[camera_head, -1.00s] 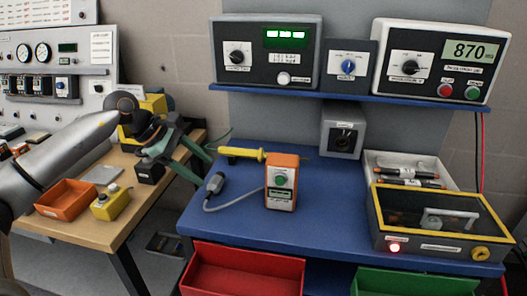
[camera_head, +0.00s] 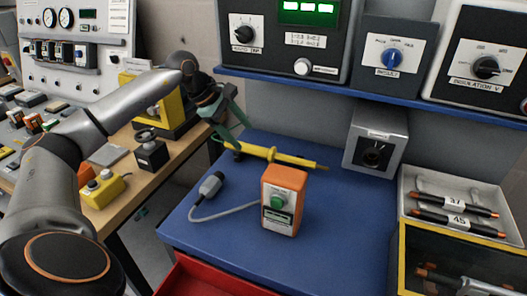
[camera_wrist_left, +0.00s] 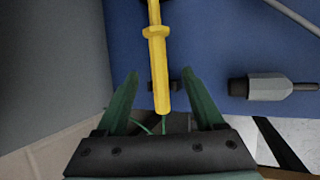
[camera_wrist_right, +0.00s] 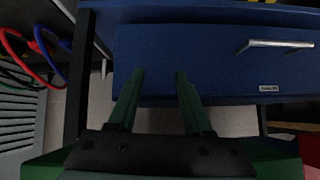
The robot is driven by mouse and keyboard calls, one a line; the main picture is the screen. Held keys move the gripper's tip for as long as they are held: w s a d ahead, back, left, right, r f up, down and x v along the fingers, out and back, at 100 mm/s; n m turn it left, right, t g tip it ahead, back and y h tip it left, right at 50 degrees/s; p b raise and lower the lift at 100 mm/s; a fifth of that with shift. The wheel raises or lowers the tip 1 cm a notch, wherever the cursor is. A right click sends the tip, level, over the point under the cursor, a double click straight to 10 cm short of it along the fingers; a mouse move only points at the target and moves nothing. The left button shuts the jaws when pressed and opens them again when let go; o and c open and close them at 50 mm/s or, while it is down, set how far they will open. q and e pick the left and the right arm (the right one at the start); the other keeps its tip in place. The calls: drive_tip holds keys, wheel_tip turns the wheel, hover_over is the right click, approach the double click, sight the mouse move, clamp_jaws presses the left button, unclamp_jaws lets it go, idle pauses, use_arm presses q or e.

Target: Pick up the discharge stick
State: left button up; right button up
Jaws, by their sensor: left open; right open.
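The discharge stick (camera_head: 270,153) is a yellow rod with a collar, lying on the blue bench behind the orange tester. In the left wrist view the yellow handle (camera_wrist_left: 158,55) points toward me, its end between the two green fingers. My left gripper (camera_head: 229,138) is open at the handle's left end, a gap showing on each side of the stick (camera_wrist_left: 161,90). My right gripper (camera_wrist_right: 160,73) is open and empty in front of a blue drawer; it is outside the head view.
The orange tester (camera_head: 284,200) stands close in front of the stick, with a grey plug (camera_head: 209,185) on its cable to the left. A grey socket box (camera_head: 377,140) and a white tray (camera_head: 408,180) are to the right. A blue shelf (camera_head: 330,90) overhangs the back.

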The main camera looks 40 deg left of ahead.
sight(253, 149)
use_arm(q)
drive_tip(key=x, duration=0.7)
drive_tip(key=shift+w, duration=0.15)
drive_tip(key=shift+w+f, duration=0.1)
drive_tip(key=shift+f, duration=0.05)
drive_tip(key=shift+f, duration=0.25)
idle(0.4)
clamp_jaws()
idle(0.4)
